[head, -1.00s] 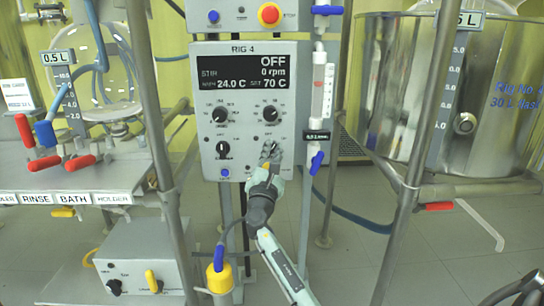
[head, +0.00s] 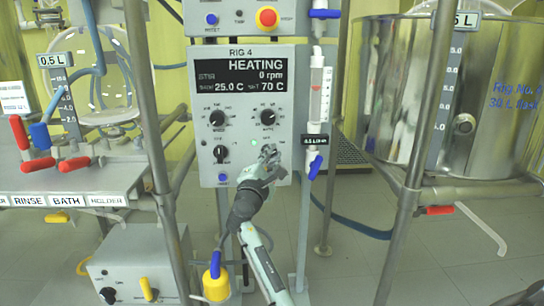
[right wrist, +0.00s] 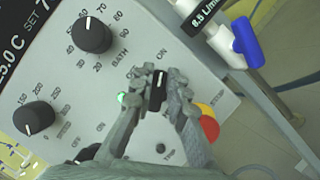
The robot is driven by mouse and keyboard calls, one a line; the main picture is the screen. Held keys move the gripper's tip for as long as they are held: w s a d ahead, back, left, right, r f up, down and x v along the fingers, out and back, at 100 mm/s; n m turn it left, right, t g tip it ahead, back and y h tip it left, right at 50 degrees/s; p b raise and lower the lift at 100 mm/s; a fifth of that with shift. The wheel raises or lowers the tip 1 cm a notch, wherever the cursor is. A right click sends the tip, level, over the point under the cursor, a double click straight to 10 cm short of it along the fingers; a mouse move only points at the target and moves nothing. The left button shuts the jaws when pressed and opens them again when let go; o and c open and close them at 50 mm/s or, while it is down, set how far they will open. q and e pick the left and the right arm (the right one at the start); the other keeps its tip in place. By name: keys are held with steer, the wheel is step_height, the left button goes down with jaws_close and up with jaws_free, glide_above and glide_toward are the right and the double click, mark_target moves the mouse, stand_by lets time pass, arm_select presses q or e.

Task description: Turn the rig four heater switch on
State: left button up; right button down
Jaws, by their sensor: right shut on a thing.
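The rig 4 control panel (head: 292,120) faces me in the head view, and its display (head: 242,75) reads HEATING, 25.0 C, set 70 C. The heater switch is a black knob (right wrist: 158,90) in the right wrist view, its white mark toward the ON label. My right gripper (head: 268,155) is at the panel's lower right, its fingers (right wrist: 158,82) closed around this knob. A green lamp (head: 254,142) is lit left of the fingers. My left gripper is not in view.
Two dials (head: 217,118) (head: 268,117) sit above, and another black switch (head: 220,154) sits left. A flow tube with a blue valve (head: 316,166) stands close to the right. A red button (head: 266,17) is higher up. Metal posts (head: 412,170) flank the panel.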

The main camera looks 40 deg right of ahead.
stand_by(0.3)
steer(key=c, duration=1.5)
jaws_free()
steer(key=shift+s+a, duration=0.1)
steer(key=v, duration=1.2)
